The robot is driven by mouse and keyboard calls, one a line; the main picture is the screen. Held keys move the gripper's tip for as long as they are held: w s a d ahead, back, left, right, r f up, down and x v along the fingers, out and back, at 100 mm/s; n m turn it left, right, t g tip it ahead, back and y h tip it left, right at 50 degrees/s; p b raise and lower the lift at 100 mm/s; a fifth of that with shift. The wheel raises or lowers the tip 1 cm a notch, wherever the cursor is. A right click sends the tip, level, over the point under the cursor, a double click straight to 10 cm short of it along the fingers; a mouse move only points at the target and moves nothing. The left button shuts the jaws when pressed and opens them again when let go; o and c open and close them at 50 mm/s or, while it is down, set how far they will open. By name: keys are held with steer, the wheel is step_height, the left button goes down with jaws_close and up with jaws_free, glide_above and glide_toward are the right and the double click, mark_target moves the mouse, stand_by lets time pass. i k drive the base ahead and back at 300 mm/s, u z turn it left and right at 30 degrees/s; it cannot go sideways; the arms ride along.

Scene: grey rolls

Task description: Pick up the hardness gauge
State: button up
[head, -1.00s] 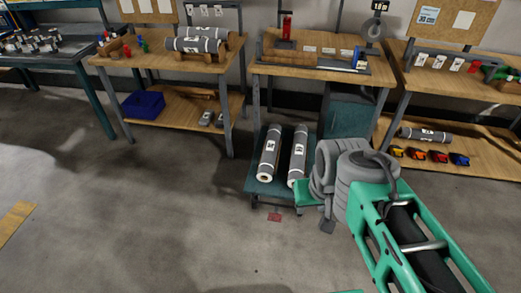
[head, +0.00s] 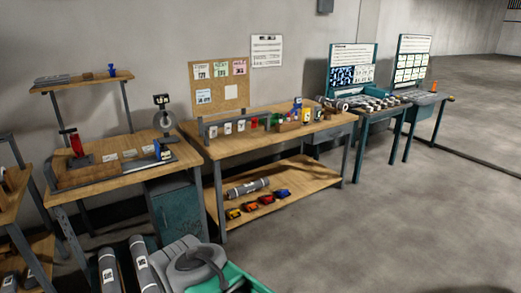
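I cannot tell for certain which thing is the hardness gauge; the small devices are too small to identify. A blue device (head: 297,104) stands among small items on the middle workbench (head: 222,150). Another small blue device (head: 163,152) stands on the left workbench (head: 95,188). Part of my grey and green arm shows at the bottom edge. My gripper's fingers are not in view.
A grey roll (head: 248,187) lies on the lower shelf behind the small devices. A teal cabinet (head: 180,215) is under the left bench. The floor (head: 400,220) at the right is clear.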

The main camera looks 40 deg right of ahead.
mark_target(317, 109)
steer(key=z, duration=2.55)
steer(key=k, duration=1.05)
steer(key=z, duration=1.05)
steer(key=i, duration=2.4)
steer(key=u, duration=0.5)
steer(key=i, duration=2.55)
steer(key=u, duration=0.55)
steer(key=i, duration=2.15)
steer(key=u, duration=0.85)
steer(key=i, duration=1.1)
steer(key=u, duration=0.65)
